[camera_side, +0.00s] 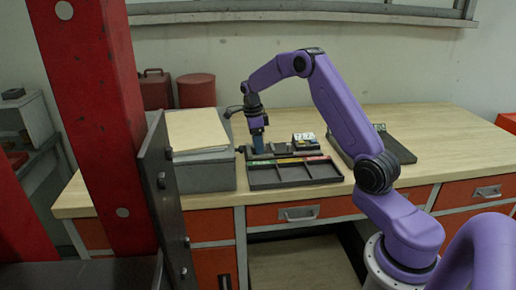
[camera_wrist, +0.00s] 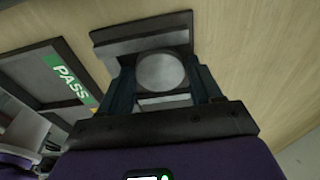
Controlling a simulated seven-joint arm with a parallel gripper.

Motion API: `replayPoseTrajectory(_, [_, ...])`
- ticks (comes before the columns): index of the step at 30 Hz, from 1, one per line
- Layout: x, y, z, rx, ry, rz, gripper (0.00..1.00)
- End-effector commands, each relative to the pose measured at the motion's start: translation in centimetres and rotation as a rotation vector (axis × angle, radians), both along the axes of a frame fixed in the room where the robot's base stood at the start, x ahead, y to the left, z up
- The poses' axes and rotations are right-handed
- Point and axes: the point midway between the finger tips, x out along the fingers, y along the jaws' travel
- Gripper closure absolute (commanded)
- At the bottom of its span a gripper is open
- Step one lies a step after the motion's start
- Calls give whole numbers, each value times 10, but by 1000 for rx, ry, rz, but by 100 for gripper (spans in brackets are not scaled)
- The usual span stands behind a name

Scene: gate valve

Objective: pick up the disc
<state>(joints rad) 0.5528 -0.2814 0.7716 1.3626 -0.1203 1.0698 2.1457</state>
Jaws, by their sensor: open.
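The disc (camera_wrist: 160,70) is round, grey and flat-faced in the wrist view. It is at a dark stepped stand (camera_wrist: 125,48) on the bench. My gripper (camera_wrist: 163,80) is open, with one finger on each side of the disc. I cannot tell whether either finger touches it. In the side view my gripper (camera_side: 258,142) points down low over the bench, behind the dark tray. The disc cannot be made out there.
A dark divided tray (camera_side: 292,184) with coloured labels is in front of my gripper; its green PASS label (camera_wrist: 68,78) shows in the wrist view. A grey box (camera_side: 205,172) stands to the left. A dark flat plate (camera_side: 400,152) lies right. The wooden bench (camera_side: 450,135) is clear further right.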

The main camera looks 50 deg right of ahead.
Motion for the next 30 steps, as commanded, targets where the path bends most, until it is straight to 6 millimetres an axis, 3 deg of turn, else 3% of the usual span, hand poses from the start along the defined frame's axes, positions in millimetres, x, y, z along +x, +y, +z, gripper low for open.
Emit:
replayPoseTrajectory(4, [0,0,0,0,0,0,36])
replayPoseTrajectory(9, [0,0,0,0,0,0,89])
replayPoseTrajectory(10, [0,0,1,0,-1,0,89])
replayPoseTrajectory(11, [0,0,1,0,-1,0,95])
replayPoseTrajectory(20, [1,0,6,0,-3,0,96])
replayPoseTrajectory(27, [1,0,32,-1,-6,1,96])
replayPoseTrajectory(30, [-9,4,45,-1,-4,0,96])
